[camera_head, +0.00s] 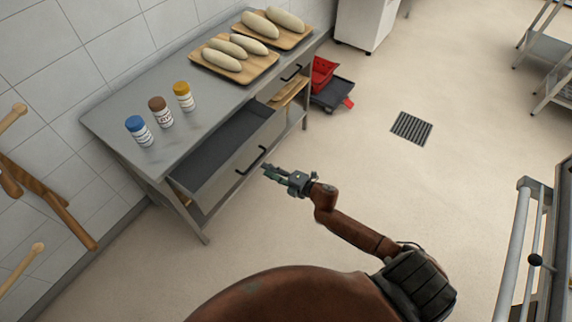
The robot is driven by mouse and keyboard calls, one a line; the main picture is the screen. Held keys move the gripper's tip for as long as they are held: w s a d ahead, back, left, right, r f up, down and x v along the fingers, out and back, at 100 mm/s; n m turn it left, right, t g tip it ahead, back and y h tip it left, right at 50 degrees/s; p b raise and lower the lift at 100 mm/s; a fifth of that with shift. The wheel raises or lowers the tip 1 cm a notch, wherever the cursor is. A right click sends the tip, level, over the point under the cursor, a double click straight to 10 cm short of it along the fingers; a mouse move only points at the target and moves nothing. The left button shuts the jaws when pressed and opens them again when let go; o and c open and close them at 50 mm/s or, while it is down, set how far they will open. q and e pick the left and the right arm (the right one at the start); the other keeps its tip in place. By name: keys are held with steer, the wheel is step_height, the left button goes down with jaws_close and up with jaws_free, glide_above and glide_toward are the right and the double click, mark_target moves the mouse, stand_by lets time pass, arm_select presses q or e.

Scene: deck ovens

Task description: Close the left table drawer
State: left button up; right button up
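The left table drawer (229,165) is pulled out from under the grey metal table (110,118). Its dark inside shows and looks empty. Its front has a dark bar handle (251,161). My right gripper (267,172) is just to the right of the drawer front, close to the handle. I cannot tell if it touches the drawer or how far its fingers are apart. It holds nothing that I can see. My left gripper is not in view.
Blue-, brown- and yellow-capped jars (161,112) stand on the table, with loaves on two wooden boards (208,67) farther back. A second handle (291,74) is at the table's right part.

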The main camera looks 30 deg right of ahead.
steer(key=d+v, duration=0.1)
steer(key=v, duration=1.2)
steer(key=shift+s+f, duration=0.2)
steer(key=shift+f, duration=0.05)
steer(key=shift+d, duration=0.1)
